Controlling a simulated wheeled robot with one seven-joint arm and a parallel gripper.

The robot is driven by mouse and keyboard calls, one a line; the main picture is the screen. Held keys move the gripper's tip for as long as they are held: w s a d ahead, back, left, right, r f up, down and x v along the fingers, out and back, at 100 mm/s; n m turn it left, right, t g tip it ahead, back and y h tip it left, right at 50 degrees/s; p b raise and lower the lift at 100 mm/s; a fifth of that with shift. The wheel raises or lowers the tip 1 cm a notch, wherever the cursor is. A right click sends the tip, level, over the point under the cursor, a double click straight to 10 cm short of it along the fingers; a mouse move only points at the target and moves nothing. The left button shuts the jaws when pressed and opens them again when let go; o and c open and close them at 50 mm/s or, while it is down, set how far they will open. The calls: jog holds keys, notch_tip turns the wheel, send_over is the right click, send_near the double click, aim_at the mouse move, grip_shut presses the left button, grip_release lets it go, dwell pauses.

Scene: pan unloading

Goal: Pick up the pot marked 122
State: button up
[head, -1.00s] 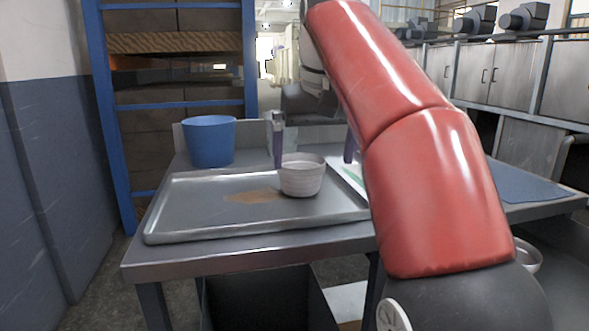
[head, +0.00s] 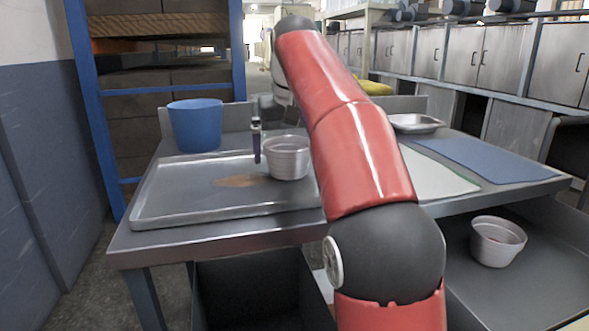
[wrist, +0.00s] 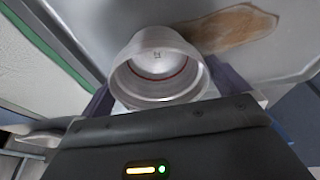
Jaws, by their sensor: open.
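A pale ribbed pot (head: 287,158) stands upright on the metal tray (head: 160,212), near its right side. In the wrist view the pot (wrist: 158,68) shows its open mouth, a reddish ring inside and a small dark mark on the bottom that I cannot read. My gripper (wrist: 165,92) is open, with one finger on each side of the pot and no clear grip on it. In the head view one finger shows just left of the pot; the other is hidden behind my arm. A second similar pot (head: 497,243) stands lower at the right.
A blue bucket (head: 195,125) stands behind the tray. A brown stain (head: 240,181) lies on the tray.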

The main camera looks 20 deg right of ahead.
jog(key=shift+w+f, duration=0.2)
jog(key=shift+f, duration=0.4)
jog(key=c, duration=0.7)
jog(key=shift+r, duration=0.1)
jog(key=shift+c, duration=0.2)
